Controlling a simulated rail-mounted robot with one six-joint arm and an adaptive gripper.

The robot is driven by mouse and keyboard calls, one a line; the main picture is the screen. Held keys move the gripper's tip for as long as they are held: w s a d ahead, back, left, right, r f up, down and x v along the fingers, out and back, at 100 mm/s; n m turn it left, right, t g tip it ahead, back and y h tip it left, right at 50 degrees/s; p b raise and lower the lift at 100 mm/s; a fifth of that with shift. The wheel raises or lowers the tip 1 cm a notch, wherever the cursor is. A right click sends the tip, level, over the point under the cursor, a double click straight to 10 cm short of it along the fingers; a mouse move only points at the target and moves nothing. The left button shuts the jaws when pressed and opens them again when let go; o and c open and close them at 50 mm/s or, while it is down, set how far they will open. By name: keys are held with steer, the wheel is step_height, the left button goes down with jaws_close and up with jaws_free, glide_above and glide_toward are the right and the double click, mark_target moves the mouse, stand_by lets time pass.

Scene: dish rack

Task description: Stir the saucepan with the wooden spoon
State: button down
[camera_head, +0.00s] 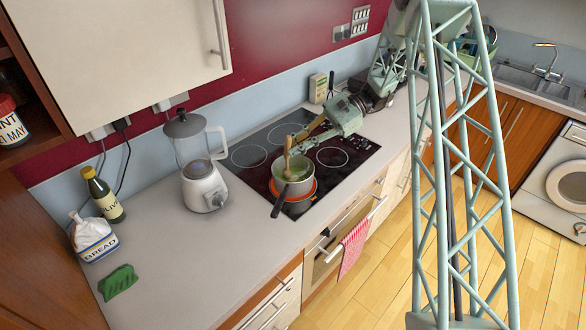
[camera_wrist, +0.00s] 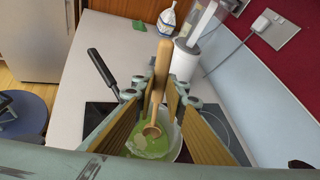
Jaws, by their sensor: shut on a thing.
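The saucepan (camera_head: 293,182) stands on a glowing orange ring of the hob, its dark handle (camera_head: 279,205) pointing to the front of the counter. It holds green liquid (camera_wrist: 170,139). The wooden spoon (camera_head: 288,158) stands nearly upright, with its bowl end (camera_wrist: 152,130) in the green liquid. My gripper (camera_head: 291,146) reaches in from the back right above the pan. In the wrist view, its two fingers (camera_wrist: 158,96) close around the spoon's handle (camera_wrist: 161,72). Part of the pan's rim is hidden behind the fingers in that view.
A blender (camera_head: 200,180) stands left of the hob (camera_head: 330,180). Further left are an oil bottle (camera_head: 104,195), a bread bag (camera_head: 93,236) and a green cloth (camera_head: 118,282). A red striped towel (camera_head: 353,246) hangs on the oven handle. The front left counter (camera_head: 190,275) is clear.

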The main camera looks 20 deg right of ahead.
steer(key=shift+s, duration=0.1)
steer(key=shift+s, duration=1.25)
steer(key=shift+d, duration=0.1)
steer(key=shift+s+d, duration=0.35)
steer(key=shift+d, duration=0.25)
steer(key=shift+s+d, duration=0.35)
steer(key=shift+d, duration=0.2)
steer(key=shift+w, duration=0.1)
steer(key=w, duration=0.2)
steer(key=shift+w, duration=0.3)
